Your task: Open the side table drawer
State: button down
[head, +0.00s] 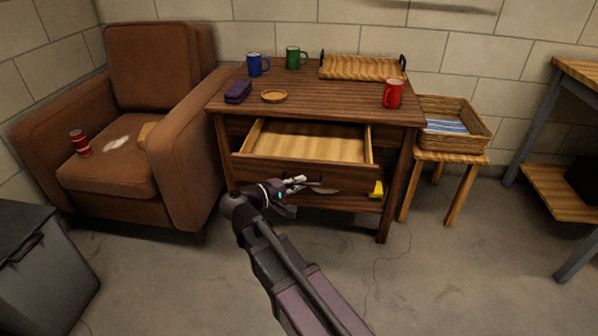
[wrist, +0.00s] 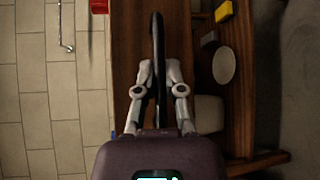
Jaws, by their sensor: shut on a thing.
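The wooden side table (head: 330,93) stands against the wall, with its drawer (head: 310,142) pulled well out. The drawer's pale interior looks empty. My gripper (head: 305,182) is at the drawer's front face. In the wrist view my gripper (wrist: 158,82) has its two fingers closed on the dark bar handle (wrist: 158,35), one finger on each side. In the head view the handle is mostly hidden by my gripper.
An armchair (head: 184,150) stands left; a stool with a basket (head: 460,139) stands right. Floor in front is clear.

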jog(key=shift+s, duration=0.9)
jog(key=c, duration=0.7)
grip_release()
jog(key=shift+s, duration=0.1)
